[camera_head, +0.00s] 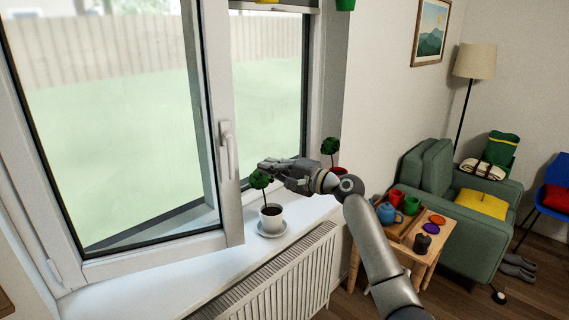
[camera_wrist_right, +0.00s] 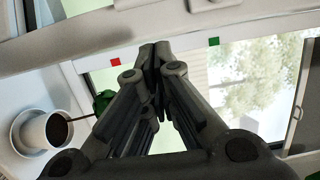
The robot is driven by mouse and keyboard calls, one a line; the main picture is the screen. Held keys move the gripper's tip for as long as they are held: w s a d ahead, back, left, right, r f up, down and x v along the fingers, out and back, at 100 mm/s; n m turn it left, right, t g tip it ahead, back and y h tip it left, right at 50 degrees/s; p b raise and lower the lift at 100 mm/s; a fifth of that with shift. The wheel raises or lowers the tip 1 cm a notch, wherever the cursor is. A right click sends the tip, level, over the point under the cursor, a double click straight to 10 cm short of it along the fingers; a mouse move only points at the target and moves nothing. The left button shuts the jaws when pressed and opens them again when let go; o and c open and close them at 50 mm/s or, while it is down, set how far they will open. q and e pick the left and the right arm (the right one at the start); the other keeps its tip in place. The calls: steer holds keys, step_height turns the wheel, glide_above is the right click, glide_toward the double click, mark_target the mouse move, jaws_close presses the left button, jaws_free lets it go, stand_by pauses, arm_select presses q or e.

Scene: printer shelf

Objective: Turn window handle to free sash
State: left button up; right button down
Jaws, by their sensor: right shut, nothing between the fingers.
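The white window sash (camera_head: 236,200) stands swung inward from the frame, its free edge on the right. Its white handle (camera_head: 228,148) is on that edge stile, with the lever pointing down. My right gripper (camera_head: 266,166) is to the right of the handle and apart from it, above the sill beside the small potted tree. Its fingers show closed together and empty in the wrist view (camera_wrist_right: 155,56). I cannot make out the handle for certain in the wrist view. My left gripper is not in view.
A white pot (camera_head: 271,218) with a small tree stands on the sill below my right gripper; it also shows in the wrist view (camera_wrist_right: 42,131). A second potted tree (camera_head: 330,147) is behind my wrist. A radiator (camera_head: 290,280) is below the sill. A wooden side table (camera_head: 437,262) stands right.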

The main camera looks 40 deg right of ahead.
mark_target(229, 153)
steer(key=w+a+p, duration=0.3)
steer(key=w+a, duration=0.1)
stand_by(0.6)
steer(key=shift+w+a+f+m+b, duration=0.1)
steer(key=shift+a+f+m+b, duration=0.1)
steer(key=shift+a+m+b, duration=0.25)
steer(key=shift+f+t+b, duration=0.1)
steer(key=shift+t+b, duration=0.2)
steer(key=shift+b, duration=0.2)
